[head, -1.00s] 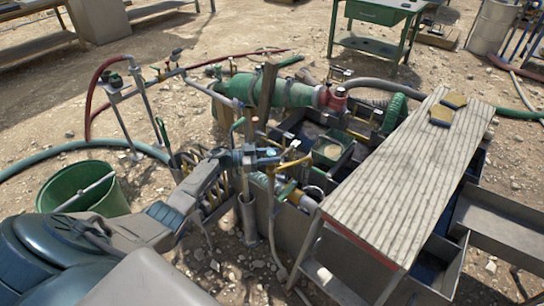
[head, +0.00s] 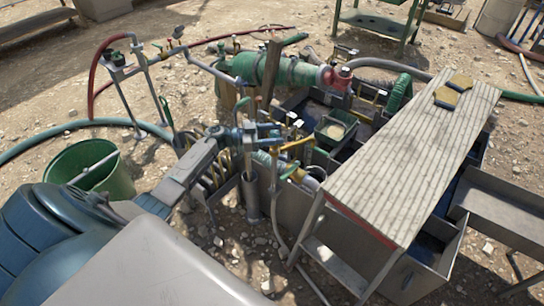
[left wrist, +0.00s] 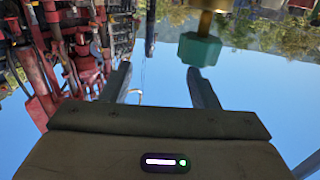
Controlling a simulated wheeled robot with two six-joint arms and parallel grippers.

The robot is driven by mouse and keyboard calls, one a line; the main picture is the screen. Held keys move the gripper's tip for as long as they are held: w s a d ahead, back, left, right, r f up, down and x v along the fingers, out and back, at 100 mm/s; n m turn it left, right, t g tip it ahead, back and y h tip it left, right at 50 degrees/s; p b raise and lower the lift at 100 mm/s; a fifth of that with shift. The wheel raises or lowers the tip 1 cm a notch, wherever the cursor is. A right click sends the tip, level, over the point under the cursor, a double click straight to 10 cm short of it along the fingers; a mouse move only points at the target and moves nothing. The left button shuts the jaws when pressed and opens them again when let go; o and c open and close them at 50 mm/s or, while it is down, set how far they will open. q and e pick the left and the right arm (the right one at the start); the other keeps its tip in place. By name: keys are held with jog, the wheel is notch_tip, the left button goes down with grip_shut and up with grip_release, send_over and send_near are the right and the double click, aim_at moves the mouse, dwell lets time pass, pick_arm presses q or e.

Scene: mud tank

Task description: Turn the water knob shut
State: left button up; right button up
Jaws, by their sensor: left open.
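A teal-green faceted knob on a brass stem (left wrist: 200,50) shows at the upper middle-right of the left wrist view. I cannot tell which fitting it is in the head view. My left gripper (head: 262,133) is open and empty beside the pipes at the tank's near left corner. In the left wrist view the gripper's two fingers (left wrist: 160,82) stand apart, with the knob in line with the right fingertip rather than centred between them. I cannot tell whether they touch. My right gripper is not in view.
A green bucket (head: 120,178) stands at the left. A green cylinder (head: 280,70) and hoses lie behind the gripper. Red pipework (left wrist: 75,55) fills the left wrist view's left side.

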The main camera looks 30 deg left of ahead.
pick_arm(q)
jog(key=s+d+r, duration=0.1)
jog(key=s+d, duration=0.5)
jog(key=s, duration=0.5)
jog(key=shift+d+r+p, duration=0.15)
jog(key=shift+d+p, duration=0.2)
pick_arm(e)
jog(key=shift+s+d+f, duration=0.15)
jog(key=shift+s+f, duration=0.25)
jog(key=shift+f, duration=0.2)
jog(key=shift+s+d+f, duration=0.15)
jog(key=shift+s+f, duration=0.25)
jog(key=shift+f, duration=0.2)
